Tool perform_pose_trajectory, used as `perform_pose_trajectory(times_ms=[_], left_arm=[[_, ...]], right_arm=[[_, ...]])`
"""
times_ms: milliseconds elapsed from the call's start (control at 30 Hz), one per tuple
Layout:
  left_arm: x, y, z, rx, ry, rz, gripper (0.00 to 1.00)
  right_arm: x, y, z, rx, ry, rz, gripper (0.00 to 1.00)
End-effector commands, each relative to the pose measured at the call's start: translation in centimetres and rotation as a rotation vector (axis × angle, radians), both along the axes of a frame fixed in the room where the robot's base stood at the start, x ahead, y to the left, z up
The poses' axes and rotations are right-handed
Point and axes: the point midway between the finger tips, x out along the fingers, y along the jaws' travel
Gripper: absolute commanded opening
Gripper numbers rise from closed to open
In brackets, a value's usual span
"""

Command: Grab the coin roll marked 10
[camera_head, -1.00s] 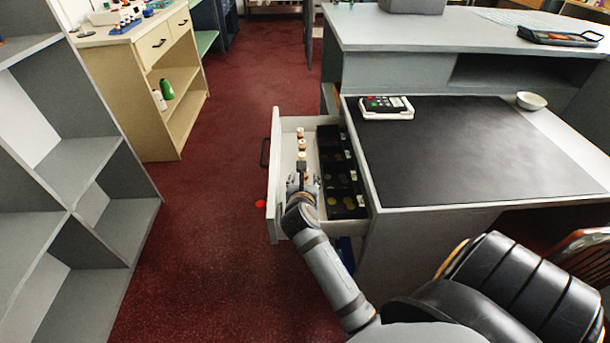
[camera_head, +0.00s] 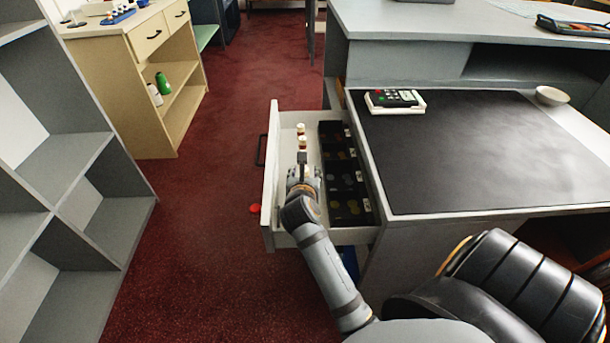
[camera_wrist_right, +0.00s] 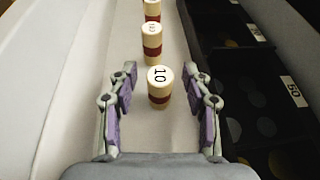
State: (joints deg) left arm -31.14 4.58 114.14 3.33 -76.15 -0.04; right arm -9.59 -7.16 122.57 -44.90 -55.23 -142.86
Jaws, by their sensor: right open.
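The coin roll marked 10 (camera_wrist_right: 159,88) stands upright in the open drawer, cream with a dark red band. In the right wrist view it is the nearest roll, between the fingers of my right gripper (camera_wrist_right: 160,105) with a gap on each side. The gripper is open and touches nothing visible. In the head view my right gripper (camera_head: 303,172) reaches down into the drawer and mostly hides this roll. My left gripper is out of view.
Other rolls (camera_wrist_right: 151,42) stand in a row beyond it. A black coin tray (camera_head: 338,155) lies along the drawer's right side. The drawer's white front wall (camera_head: 270,180) is at the left. A card terminal (camera_head: 395,100) sits on the counter.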

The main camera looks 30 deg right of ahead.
Motion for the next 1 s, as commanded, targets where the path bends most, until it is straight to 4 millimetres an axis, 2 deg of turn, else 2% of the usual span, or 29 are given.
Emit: perform_pose_trajectory(times_ms=[167, 533, 1000], left_arm=[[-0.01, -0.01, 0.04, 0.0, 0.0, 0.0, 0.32], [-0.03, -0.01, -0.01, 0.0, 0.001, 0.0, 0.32], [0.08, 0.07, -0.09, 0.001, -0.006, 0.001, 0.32]], right_arm=[[0.0, 0.0, 0.05, 0.0, 0.0, 0.0, 0.49], [0.0, 0.0, 0.04, 0.001, -0.001, 0.0, 0.0], [0.06, -0.03, 0.33, 0.0, -0.001, 0.0, 0.0]])
